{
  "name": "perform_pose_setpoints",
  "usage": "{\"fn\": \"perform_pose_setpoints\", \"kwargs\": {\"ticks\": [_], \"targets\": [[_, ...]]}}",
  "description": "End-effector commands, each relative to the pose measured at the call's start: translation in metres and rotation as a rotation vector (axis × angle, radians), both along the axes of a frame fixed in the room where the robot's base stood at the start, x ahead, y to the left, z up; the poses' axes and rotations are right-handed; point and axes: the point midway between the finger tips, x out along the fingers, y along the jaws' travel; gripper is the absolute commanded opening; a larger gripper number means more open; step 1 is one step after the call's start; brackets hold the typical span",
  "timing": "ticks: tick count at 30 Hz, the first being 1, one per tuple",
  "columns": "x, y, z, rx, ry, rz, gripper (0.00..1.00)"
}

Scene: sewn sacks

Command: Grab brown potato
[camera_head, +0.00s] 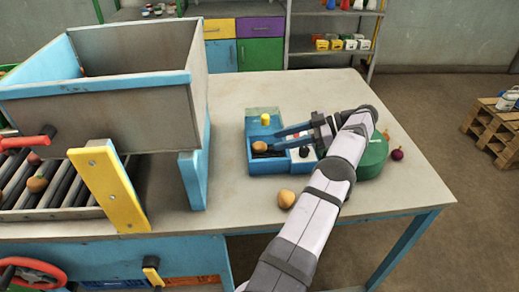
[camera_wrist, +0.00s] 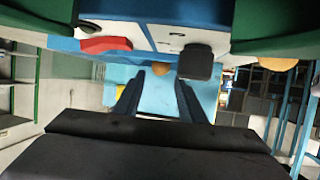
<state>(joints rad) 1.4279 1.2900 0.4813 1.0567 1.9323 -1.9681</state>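A small round orange-brown item (camera_head: 260,146), which looks like a potato, sits in the left part of the blue tray (camera_head: 254,164). My gripper (camera_head: 273,142) points left over the tray, its two blue fingers apart, with the tips close to this item. The wrist view shows the item (camera_wrist: 162,69) between and just beyond the fingertips (camera_wrist: 160,77); no contact is visible. A lighter tan, potato-like item (camera_head: 286,198) lies on the bare table in front of the tray, beside my arm.
A yellow cylinder (camera_head: 265,119) stands in the tray's back part. A green round object (camera_head: 372,160) and a dark red onion (camera_head: 397,154) are right of my arm. A large grey bin (camera_head: 110,118) with blue edges stands left. The table's back right is clear.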

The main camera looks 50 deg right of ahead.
Motion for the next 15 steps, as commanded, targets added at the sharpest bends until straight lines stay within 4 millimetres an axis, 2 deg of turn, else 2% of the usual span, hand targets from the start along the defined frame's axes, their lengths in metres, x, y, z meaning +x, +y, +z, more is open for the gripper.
{"fn": "perform_pose_setpoints", "kwargs": {"ticks": [15], "targets": [[0.0099, 0.01, -0.0062, -0.001, 0.003, 0.003, 0.37]]}}
